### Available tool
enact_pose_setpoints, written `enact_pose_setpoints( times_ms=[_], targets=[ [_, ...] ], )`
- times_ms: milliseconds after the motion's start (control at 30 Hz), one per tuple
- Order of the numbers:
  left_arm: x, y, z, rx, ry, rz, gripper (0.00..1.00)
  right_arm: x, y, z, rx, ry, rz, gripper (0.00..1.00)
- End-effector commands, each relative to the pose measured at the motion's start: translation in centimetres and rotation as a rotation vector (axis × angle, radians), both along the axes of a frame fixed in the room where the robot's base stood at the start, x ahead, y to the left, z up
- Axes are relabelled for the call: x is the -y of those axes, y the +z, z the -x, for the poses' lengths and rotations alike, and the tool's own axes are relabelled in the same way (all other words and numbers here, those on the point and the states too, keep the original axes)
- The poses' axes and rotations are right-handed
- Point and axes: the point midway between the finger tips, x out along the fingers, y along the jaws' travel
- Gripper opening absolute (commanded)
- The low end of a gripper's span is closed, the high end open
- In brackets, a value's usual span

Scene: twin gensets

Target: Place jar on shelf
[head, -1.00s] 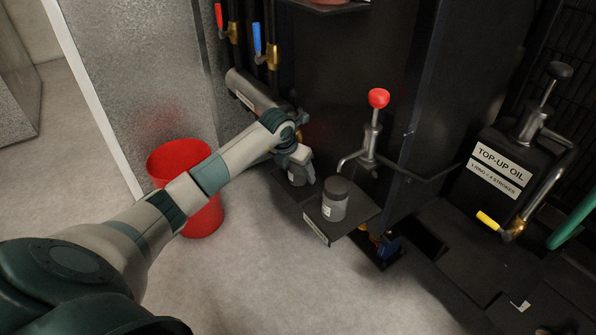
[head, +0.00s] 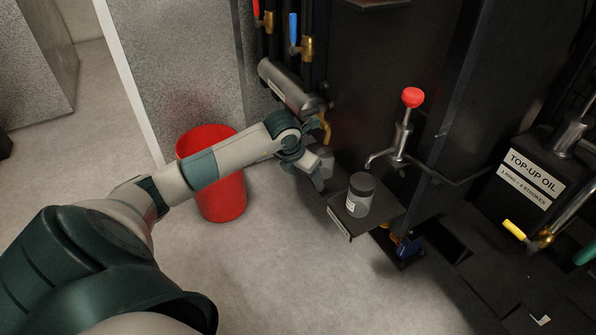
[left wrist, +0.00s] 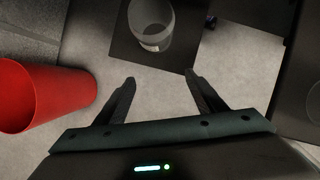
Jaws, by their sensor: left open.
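A grey jar with a dark lid and pale label (head: 360,195) stands upright on a small dark shelf (head: 340,222) in the head view. My right gripper is out of view.
A red bin (head: 215,175) stands on the floor left of the shelf; it also shows in the left wrist view (left wrist: 40,95). A red-knobbed hand pump (head: 405,125) rises behind the shelf. A grey cylinder (head: 285,85) hangs above the gripper. The floor in front is clear.

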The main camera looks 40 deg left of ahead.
Motion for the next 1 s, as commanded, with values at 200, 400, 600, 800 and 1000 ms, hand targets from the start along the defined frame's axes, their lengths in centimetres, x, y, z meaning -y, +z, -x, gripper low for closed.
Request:
enact_pose_setpoints(
  times_ms=[200, 400, 600, 800, 1000],
  targets=[
    [-0.1, -0.1, 2.8, -0.001, -0.001, -0.002, 0.64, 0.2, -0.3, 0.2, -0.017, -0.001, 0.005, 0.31],
    [-0.1, 0.0, 3.6, 0.0, 0.0, 0.0, 0.64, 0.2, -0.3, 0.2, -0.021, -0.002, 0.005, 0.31],
    [-0.1, 0.0, 3.7, 0.0, 0.0, 0.0, 0.64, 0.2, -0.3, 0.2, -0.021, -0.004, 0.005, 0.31],
    [-0.1, 0.0, 3.7, 0.0, 0.0, 0.0, 0.64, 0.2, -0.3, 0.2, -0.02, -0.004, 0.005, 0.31],
    [-0.1, 0.0, 3.7, 0.0, 0.0, 0.0, 0.64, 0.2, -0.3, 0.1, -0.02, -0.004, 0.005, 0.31]
  ],
)
